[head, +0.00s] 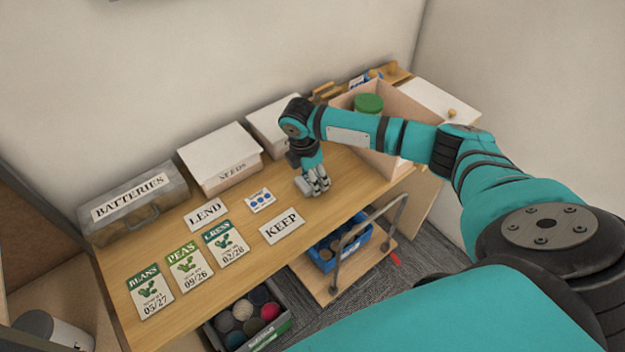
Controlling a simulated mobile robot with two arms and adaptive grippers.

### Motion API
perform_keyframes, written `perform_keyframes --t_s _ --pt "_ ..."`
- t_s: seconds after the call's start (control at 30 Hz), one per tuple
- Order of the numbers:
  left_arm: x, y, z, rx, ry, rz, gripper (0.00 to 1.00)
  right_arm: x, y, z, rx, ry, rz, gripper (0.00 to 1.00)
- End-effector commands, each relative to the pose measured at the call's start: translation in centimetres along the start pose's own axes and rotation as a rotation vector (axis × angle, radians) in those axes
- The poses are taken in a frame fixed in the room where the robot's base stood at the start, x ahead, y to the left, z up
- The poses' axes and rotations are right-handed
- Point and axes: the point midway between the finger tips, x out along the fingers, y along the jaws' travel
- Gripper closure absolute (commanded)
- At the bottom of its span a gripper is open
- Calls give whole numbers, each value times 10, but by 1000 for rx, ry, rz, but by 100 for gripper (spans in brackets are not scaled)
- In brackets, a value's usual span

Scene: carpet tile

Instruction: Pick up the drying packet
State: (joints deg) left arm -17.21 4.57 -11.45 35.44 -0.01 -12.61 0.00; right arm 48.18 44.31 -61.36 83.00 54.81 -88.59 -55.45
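My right gripper (318,188) points down at the wooden worktop, right of the LEND and KEEP cards. Its fingers look close together, but their small size hides whether they are open or shut on something. A small white packet with blue round marks (260,200) lies flat on the worktop, left of the gripper and apart from it. I cannot read its print, so I cannot tell if it is the drying packet. My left gripper is not in view.
Seed packets BEANS (150,290), PEAS (189,267) and CRESS (225,243) lie at the left. Cards LEND (206,214) and KEEP (282,226), a BATTERIES case (133,204), a SEEDS box (220,160) and an open crate (410,100) with a green-lidded jar (368,104) stand around.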

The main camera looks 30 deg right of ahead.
Motion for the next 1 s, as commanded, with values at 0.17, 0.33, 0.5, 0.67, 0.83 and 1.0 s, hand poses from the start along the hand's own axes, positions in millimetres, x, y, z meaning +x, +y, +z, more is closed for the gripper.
perform_keyframes --t_s 0.17,0.33,0.5,0.67,0.83,1.0 --pt "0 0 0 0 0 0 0 0 0 0 0 0 0 69" --pt "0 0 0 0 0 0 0 0 0 0 0 0 1 76" --pt "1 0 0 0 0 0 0 -2 0 0 0 0 1 76" --pt "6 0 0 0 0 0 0 -11 1 2 1 0 3 76" --pt "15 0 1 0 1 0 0 -32 1 5 0 1 4 76" --pt "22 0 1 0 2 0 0 -39 -26 -16 -6 2 1 76"
